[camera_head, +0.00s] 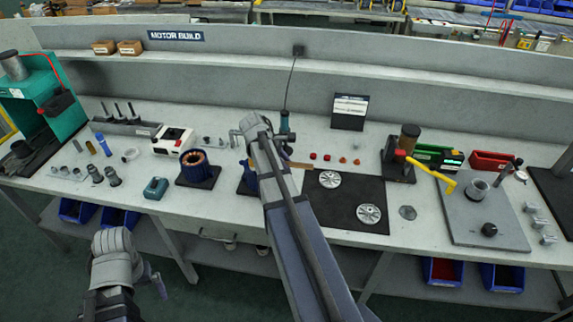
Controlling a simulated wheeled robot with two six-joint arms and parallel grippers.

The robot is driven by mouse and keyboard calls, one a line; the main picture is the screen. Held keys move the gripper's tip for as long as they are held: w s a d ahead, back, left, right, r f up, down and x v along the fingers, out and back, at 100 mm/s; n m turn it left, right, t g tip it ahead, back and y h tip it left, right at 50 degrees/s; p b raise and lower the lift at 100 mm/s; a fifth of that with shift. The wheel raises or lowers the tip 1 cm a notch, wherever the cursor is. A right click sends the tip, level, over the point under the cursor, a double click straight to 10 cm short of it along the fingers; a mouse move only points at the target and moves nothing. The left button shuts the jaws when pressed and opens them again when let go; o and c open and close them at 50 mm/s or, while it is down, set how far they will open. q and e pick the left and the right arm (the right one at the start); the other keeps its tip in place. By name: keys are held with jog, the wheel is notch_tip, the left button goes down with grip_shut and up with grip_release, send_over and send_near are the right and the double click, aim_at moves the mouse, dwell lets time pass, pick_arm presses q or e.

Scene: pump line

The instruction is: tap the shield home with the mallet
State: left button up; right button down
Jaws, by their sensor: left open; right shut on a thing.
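My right gripper (254,132) is over the middle of the bench, its jaws mostly hidden by its own wrist and forearm. It is shut; a brown wooden handle (300,165), seemingly the mallet's, sticks out to the right behind the forearm. The mallet head is hidden. A blue motor body (246,183) is just below and partly behind this arm; I cannot tell whether a shield sits on it. Two silver spoked shields (330,179) (369,214) lie flat on a dark mat. My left gripper (118,243) is open and empty, low in front of the bench.
Another blue motor body with copper windings (196,163) stands left of the arm. A teal press (52,100) is at the far left. A teal tool (285,122) hangs on a cord behind my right arm. A grey fixture plate (485,222) is at the right.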

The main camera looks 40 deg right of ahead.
jog(key=shift+r+p, duration=2.25)
jog(key=shift+r, duration=0.35)
jog(key=shift+f, duration=0.2)
